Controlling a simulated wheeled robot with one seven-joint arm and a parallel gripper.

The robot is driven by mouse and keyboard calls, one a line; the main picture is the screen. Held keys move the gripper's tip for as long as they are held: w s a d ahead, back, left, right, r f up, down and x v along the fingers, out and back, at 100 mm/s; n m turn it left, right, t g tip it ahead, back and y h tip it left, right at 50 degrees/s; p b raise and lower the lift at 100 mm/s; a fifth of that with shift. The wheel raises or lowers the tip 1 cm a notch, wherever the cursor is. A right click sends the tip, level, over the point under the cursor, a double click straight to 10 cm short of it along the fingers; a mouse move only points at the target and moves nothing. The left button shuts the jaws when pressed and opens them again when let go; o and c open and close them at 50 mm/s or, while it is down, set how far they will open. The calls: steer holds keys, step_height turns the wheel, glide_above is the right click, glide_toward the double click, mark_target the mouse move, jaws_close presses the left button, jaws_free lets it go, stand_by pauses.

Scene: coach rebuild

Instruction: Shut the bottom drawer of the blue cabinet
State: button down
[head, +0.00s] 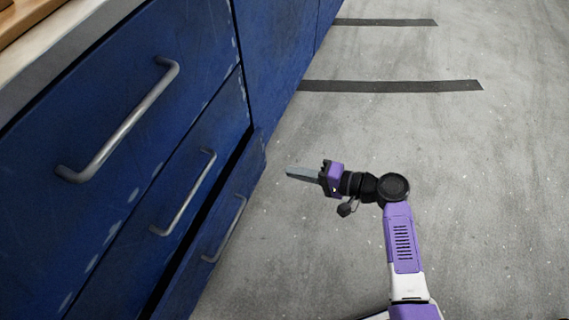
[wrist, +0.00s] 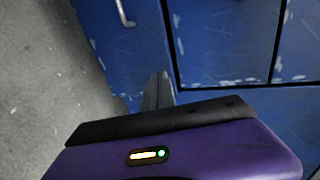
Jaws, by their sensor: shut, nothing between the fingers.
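The blue cabinet (head: 205,60) fills the left of the head view, with drawers stacked one above another. Its bottom drawer (head: 249,180) sticks out a little, with a dark gap along its top edge. The drawer's metal handle (head: 226,229) faces right. My gripper (head: 289,172) is shut and empty, pointing left towards the drawer front near its far end. In the head view there is floor between the fingertips and the drawer. In the wrist view the shut fingers (wrist: 158,90) show against the blue cabinet front; whether they touch it cannot be told.
Two upper drawers with metal handles (head: 120,125) (head: 185,195) look closed. A pale worktop (head: 60,45) lies on top of the cabinet. The grey floor (head: 480,180) to the right is clear, with dark strips (head: 390,86) further back.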

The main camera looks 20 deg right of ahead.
steer(key=b, duration=0.4)
glide_toward(241, 157)
steer(key=w+a+f, duration=0.2)
steer(key=f, duration=0.1)
steer(key=shift+w+a+f, duration=0.1)
steer(key=shift+a+f, duration=0.1)
steer(key=shift+a, duration=0.05)
steer(key=shift+w+a+r, duration=0.15)
steer(key=shift+w+a, duration=0.35)
steer(key=shift+a, duration=0.15)
steer(key=w+a, duration=0.1)
steer(key=w+a+b, duration=0.1)
steer(key=a, duration=0.1)
steer(key=shift+w+a, duration=0.2)
steer(key=shift+w, duration=0.1)
steer(key=shift+w+a+r, duration=0.1)
